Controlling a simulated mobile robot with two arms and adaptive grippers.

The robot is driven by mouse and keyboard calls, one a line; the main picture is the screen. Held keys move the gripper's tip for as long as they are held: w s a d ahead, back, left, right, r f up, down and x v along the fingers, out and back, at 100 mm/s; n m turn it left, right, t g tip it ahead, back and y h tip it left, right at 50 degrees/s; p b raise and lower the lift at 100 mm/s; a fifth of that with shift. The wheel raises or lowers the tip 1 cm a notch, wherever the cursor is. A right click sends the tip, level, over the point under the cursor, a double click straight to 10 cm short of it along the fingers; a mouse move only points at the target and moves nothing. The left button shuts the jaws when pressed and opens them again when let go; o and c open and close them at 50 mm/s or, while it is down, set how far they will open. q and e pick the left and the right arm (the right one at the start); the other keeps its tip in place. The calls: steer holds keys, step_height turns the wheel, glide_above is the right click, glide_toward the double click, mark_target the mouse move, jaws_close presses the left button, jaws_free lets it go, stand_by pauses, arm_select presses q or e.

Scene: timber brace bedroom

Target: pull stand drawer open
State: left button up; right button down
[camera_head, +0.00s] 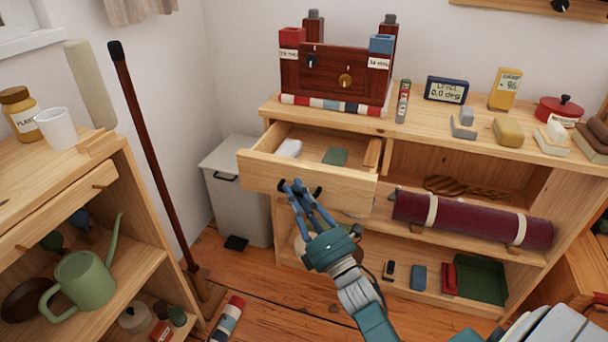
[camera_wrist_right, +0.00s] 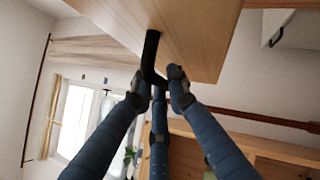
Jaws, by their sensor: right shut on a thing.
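The stand drawer (camera_head: 262,172) is pulled out of the upper left of the wooden stand (camera_head: 420,130), and its inside shows from above. A white item (camera_head: 289,148) and a green item (camera_head: 335,156) lie in it. My right gripper (camera_head: 300,187) is at the drawer front, its blue fingers shut on the dark handle (camera_head: 318,190). In the right wrist view, the fingertips of the gripper (camera_wrist_right: 160,80) close around the black handle (camera_wrist_right: 151,48), below the wooden drawer front (camera_wrist_right: 200,35). The fingers hide part of the handle. My left gripper is not in view.
A grey bin (camera_head: 238,190) stands left of the stand, close to the drawer's left end. A rolled maroon mat (camera_head: 470,218) lies on the middle shelf. A wooden shelf unit (camera_head: 90,190) stands at the left. Bare floor (camera_head: 275,300) shows between the units.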

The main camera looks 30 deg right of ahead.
steer(key=s+a+p, duration=0.1)
steer(key=s+a, duration=0.3)
steer(key=a, duration=0.1)
steer(key=shift+s+f, duration=0.15)
steer(key=shift+f, duration=0.05)
steer(key=c, duration=2)
jaws_free()
steer(key=shift+o, duration=0.3)
steer(key=shift+r, duration=0.1)
steer(key=v, duration=0.7)
steer(key=shift+s, duration=0.3)
